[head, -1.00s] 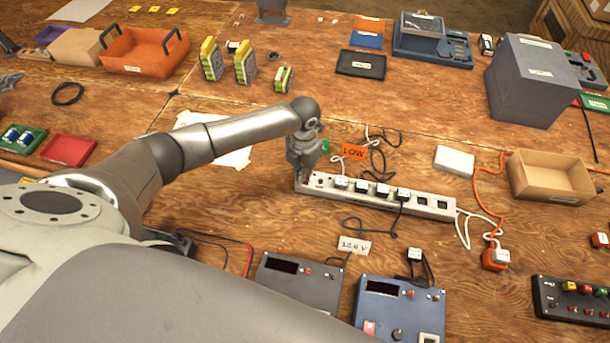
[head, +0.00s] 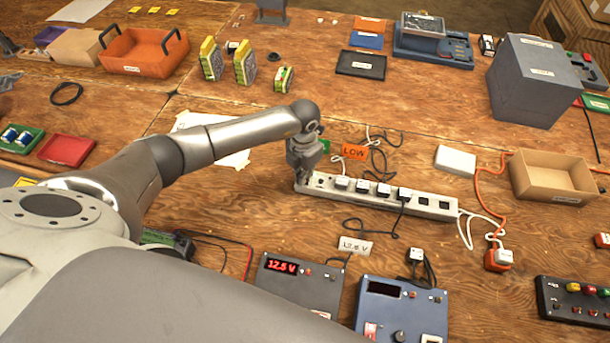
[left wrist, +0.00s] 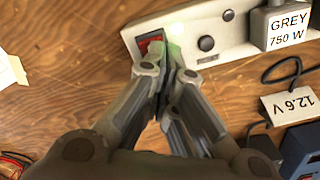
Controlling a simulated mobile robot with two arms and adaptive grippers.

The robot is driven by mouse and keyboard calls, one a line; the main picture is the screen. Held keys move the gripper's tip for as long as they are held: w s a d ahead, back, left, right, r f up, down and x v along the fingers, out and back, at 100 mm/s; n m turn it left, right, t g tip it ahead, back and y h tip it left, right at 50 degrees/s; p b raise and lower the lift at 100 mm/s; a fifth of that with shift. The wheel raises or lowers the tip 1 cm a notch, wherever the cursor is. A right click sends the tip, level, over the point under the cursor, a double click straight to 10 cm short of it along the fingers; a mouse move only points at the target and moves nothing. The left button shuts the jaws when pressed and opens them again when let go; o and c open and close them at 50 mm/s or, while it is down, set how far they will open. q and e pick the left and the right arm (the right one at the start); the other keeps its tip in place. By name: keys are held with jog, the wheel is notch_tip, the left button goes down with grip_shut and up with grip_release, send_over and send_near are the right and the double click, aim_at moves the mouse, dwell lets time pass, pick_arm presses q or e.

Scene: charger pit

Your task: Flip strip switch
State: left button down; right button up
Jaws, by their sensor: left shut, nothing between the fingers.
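The white power strip (head: 433,205) lies on the wooden bench with several plugs in it. My left gripper (head: 303,175) is shut and empty, pointing down at the strip's left end. In the left wrist view the fingertips (left wrist: 160,62) are at the red rocker switch (left wrist: 150,44) on the strip (left wrist: 217,36), covering part of it. They look to be touching the switch. A greenish glow shows beside the fingertips. A round black button (left wrist: 206,43) and a plug marked GREY 750 W (left wrist: 288,28) sit further along the strip. My right gripper is not in view.
A grey meter box (head: 300,285) shows a lit red 12.5 V. A blue box (head: 400,310) beside it has a dark display. A voltage card (head: 355,246), an orange LOW card (head: 354,152) and loose cables lie near the strip. A cardboard tray (head: 553,178) stands at right.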

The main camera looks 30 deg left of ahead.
pick_arm(q)
jog(key=shift+s+f, duration=0.1)
jog(key=shift+r+p, duration=0.75)
jog(key=shift+r, duration=0.05)
jog(key=shift+r+p, duration=1.75)
jog(key=shift+r, duration=0.9)
